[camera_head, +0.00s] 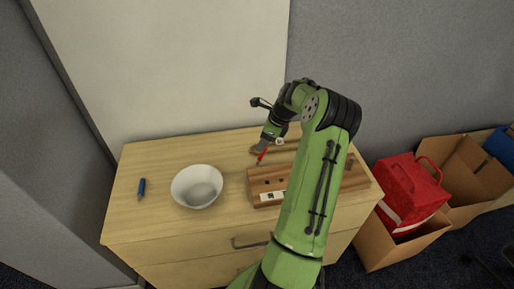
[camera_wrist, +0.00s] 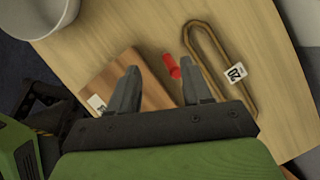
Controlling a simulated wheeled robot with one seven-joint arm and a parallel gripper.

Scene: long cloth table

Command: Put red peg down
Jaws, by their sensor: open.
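The red peg (camera_head: 262,156) shows at the tip of my gripper (camera_head: 264,148) in the head view, above the table behind the wooden block. In the wrist view the red peg (camera_wrist: 171,66) is near the space between the open fingertips, with no finger seen closed on it. My gripper (camera_wrist: 160,72) is open. I cannot tell whether the peg touches a finger, or whether it lies flat on the table. The wooden block (camera_head: 265,185) with holes and a white label stands just in front; its edge also shows in the wrist view (camera_wrist: 112,76).
A brown loop-shaped object (camera_wrist: 212,48) with a white tag lies right beside the peg. A white bowl (camera_head: 197,188) and a blue peg-like object (camera_head: 141,188) are to the left on the wooden top (camera_head: 150,226). A box with a red bag (camera_head: 411,190) stands right.

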